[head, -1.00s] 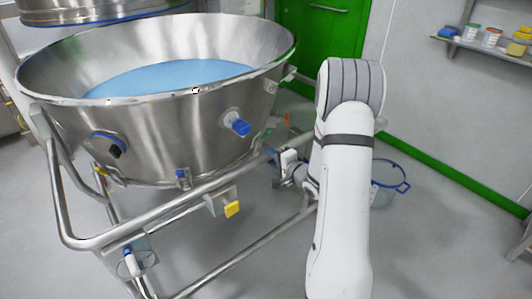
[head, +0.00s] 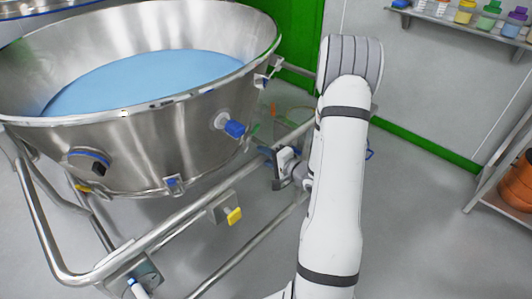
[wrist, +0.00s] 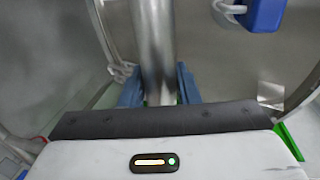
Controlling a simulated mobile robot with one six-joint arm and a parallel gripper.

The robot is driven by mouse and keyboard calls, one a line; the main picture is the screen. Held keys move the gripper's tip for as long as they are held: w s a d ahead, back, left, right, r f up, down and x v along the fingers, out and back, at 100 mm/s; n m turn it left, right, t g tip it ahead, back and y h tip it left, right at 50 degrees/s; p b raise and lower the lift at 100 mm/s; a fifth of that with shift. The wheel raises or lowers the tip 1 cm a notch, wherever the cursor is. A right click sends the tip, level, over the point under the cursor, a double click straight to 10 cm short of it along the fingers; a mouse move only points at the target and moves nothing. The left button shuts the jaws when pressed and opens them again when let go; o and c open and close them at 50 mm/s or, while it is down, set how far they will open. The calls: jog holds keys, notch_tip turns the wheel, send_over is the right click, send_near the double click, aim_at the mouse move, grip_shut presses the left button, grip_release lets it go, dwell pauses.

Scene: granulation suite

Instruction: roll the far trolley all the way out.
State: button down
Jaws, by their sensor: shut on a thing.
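The trolley is a wide steel bowl (head: 150,140) on a tubular steel frame (head: 190,215), with blue contents (head: 150,80) inside. It fills the left half of the head view. My gripper (head: 285,165) is at the frame's right end in the head view, partly hidden by my arm. In the wrist view my two blue fingers (wrist: 158,88) sit on either side of a steel tube (wrist: 153,45) and are shut on it.
A wall shelf with bottles (head: 465,15) is at the upper right. A rack with orange containers (head: 517,185) stands at the right edge. A green door (head: 300,35) is behind the bowl. Grey floor (head: 420,220) is clear to the right of my arm.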

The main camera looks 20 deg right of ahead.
jog(key=shift+f, duration=0.35)
jog(key=c, duration=1.3)
grip_release()
jog(key=shift+w+f, duration=0.1)
jog(key=shift+w, duration=0.1)
jog(key=shift+o, duration=1)
jog(key=shift+r, duration=0.2)
jog(key=p+v, duration=0.1)
jog(key=v, duration=0.6)
jog(key=shift+s+d, duration=0.2)
jog(key=shift+s, duration=0.15)
